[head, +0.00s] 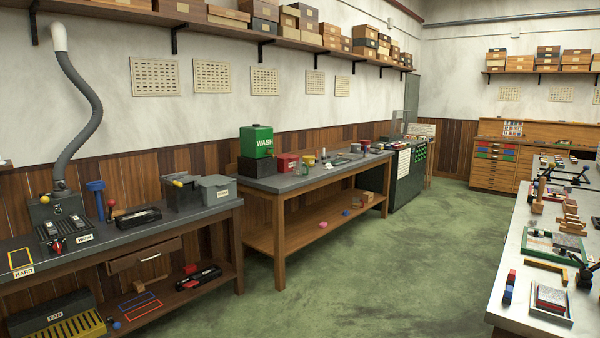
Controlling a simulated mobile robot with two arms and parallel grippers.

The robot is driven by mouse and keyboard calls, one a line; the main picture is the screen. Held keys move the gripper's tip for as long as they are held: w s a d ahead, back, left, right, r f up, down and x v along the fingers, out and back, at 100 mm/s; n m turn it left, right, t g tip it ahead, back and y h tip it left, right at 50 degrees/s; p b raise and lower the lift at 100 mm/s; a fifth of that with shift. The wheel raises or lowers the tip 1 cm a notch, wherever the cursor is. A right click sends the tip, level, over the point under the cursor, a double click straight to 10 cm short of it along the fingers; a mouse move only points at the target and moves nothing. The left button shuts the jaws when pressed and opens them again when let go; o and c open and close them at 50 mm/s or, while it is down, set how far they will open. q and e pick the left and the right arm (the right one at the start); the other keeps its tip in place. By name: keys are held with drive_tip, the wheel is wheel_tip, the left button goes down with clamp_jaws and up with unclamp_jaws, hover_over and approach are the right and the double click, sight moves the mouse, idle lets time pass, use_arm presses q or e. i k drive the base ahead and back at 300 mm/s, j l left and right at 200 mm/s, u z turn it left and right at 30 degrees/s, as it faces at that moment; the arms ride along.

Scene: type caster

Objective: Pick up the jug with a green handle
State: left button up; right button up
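No jug with a green handle can be made out for sure at this distance. On the middle bench (285,183), a small jug-like vessel (308,161) stands to the right of a red box (287,163). It looks yellowish or greenish, but its handle is too small to tell. A green container marked WASH (257,141) sits on a dark block at the left end of that bench. Neither of my grippers is in view.
A left bench (215,211) holds a machine with a grey hose (83,112), a grey box and a black tray. A pale worktable (511,290) with many small items stands at the right. The green floor (380,270) between them is clear.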

sight(299, 167)
drive_tip(key=i+j, duration=0.6)
drive_tip(key=i+j+z, duration=0.1)
drive_tip(key=i+j, duration=0.5)
drive_tip(key=j, duration=0.25)
drive_tip(key=i+l+z, duration=0.15)
drive_tip(key=i+z, duration=0.2)
drive_tip(key=i, duration=0.15)
drive_tip(key=i+z, duration=0.35)
drive_tip(key=i, duration=0.15)
drive_tip(key=i+j+z, duration=0.3)
drive_tip(key=i, duration=0.2)
drive_tip(key=i+l, duration=0.1)
drive_tip(key=i, duration=0.65)
drive_tip(key=i+u, duration=0.1)
drive_tip(key=i, duration=0.65)
drive_tip(key=i+l, duration=0.2)
drive_tip(key=i, duration=0.55)
drive_tip(key=j+u, duration=0.05)
